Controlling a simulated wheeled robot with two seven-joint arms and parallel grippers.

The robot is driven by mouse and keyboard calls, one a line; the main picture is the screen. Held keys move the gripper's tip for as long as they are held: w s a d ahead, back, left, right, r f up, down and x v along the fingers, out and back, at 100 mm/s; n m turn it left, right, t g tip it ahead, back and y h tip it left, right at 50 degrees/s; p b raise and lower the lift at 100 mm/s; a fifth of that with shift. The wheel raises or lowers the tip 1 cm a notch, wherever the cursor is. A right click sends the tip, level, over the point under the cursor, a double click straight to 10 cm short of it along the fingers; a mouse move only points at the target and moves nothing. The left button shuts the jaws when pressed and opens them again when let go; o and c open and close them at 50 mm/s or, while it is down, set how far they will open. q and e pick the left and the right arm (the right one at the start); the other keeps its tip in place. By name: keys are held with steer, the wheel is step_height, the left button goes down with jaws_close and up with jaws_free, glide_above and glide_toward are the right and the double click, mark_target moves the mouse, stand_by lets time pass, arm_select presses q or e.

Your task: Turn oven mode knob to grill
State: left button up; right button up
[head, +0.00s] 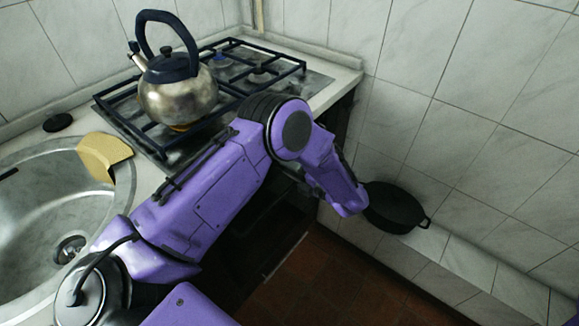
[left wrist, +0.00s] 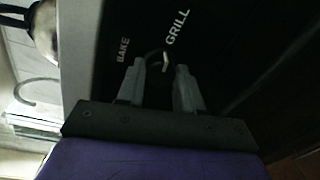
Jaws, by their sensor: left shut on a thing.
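In the left wrist view, the oven mode knob (left wrist: 156,58) is small and dark on a black panel. A short pale mark shows on its side nearer the white word GRILL (left wrist: 177,27). The word BAKE (left wrist: 123,50) is to its left. My left gripper (left wrist: 160,70) has one finger on each side of the knob and is shut on it. The knob's exact pointing is too dark to tell. In the head view my purple left arm reaches over the cooker front, and its gripper and the knob are hidden. My right gripper is not seen.
A steel kettle (head: 178,98) stands on the black-grated hob (head: 262,50) behind my arm. A sink (head: 38,215) is at the left, with a tan piece (head: 104,153) on its rim. A black pan (head: 396,208) is by the tiled wall at the right.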

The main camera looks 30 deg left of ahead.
arm_select(q)
steer(key=shift+m, duration=0.4)
stand_by(0.3)
steer(key=o, duration=1)
steer(key=d, duration=0.3)
steer(key=d+b, duration=0.1)
steer(key=d, duration=0.3)
steer(key=d+b, duration=0.1)
steer(key=d, duration=0.2)
steer(key=shift+s+d+r, duration=0.25)
steer(key=shift+s+r, duration=0.1)
steer(key=shift+r, duration=0.05)
